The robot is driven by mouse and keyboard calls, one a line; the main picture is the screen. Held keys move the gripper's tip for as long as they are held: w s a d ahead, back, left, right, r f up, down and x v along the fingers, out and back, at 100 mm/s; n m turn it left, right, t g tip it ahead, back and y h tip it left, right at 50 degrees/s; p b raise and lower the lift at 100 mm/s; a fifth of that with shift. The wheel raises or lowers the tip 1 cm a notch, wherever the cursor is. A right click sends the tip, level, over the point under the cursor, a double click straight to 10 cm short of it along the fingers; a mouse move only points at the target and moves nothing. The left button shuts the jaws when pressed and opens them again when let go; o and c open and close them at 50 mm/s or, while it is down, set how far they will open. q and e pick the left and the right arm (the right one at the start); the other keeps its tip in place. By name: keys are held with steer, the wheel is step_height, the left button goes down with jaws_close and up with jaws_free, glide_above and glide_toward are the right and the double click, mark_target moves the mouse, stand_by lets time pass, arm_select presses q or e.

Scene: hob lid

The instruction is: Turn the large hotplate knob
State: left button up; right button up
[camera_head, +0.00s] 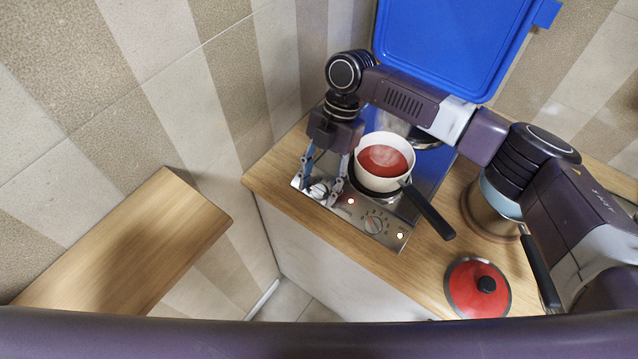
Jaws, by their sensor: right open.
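The hob (392,231) has a steel front panel with two round knobs. One knob (319,190) is at the panel's left end, partly hidden between my right gripper's fingers. I cannot tell from labels which one is the large hotplate's. My right gripper (321,191) points down with open fingers on either side of the left knob; contact is unclear. A white pot (394,147) with red contents stands on a hotplate beside the gripper. My left gripper is not in view.
The blue lid (450,40) stands raised behind the hob. The pot's black handle (432,213) reaches over the panel's right end. A red pot lid (464,287) and another pot (489,212) are at the right. A wooden surface (130,250) at left is bare.

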steer(key=shift+r, duration=0.1)
steer(key=v, duration=1.1)
steer(key=shift+w+r, duration=0.15)
steer(key=shift+r, duration=0.2)
